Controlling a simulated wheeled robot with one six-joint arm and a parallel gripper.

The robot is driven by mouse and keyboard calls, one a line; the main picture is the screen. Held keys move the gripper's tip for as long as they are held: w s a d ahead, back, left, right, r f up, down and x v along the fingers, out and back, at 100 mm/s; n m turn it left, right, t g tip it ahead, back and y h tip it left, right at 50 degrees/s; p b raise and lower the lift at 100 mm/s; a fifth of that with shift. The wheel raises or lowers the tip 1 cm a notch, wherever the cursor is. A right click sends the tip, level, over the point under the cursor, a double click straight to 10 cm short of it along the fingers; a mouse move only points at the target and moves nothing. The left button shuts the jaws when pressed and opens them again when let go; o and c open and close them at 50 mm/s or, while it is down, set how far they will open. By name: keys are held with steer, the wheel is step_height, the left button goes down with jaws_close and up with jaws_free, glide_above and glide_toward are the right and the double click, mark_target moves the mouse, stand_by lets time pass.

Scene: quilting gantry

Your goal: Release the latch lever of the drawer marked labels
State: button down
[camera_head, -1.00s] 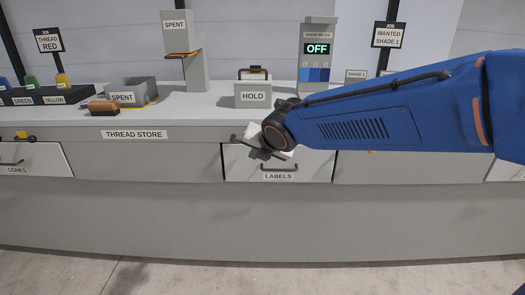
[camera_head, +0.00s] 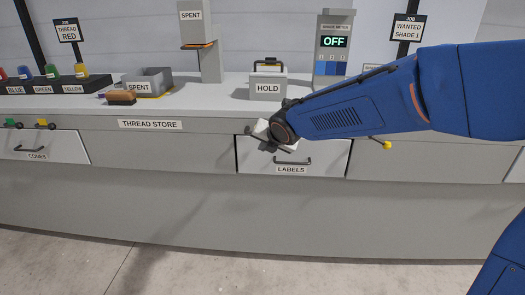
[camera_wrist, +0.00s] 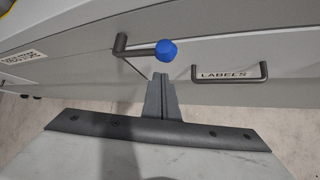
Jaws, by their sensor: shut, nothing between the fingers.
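The labels drawer (camera_head: 325,155) is closed under the bench, with a dark bar handle (camera_head: 293,161) that also shows in the wrist view (camera_wrist: 232,79). A dark latch lever with a blue ball knob (camera_wrist: 167,50) is by the drawer's upper left corner in the wrist view. It lies about level, reaching right from its pivot across the drawer's left seam. My gripper (camera_head: 268,145) is in front of that corner in the head view and hides most of the lever. In the wrist view my gripper's fingers (camera_wrist: 160,82) are shut and empty, just below the knob; I cannot tell if they touch.
A yellow knob (camera_head: 387,145) is right of the labels drawer. The hold box (camera_head: 266,87) stands on the bench above. The floor in front is clear.

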steer(key=shift+w+d+r, duration=0.2)
steer(key=shift+w+r, duration=0.05)
steer(key=shift+r, duration=0.15)
steer(key=shift+w+d+r, duration=0.2)
steer(key=shift+r, duration=0.2)
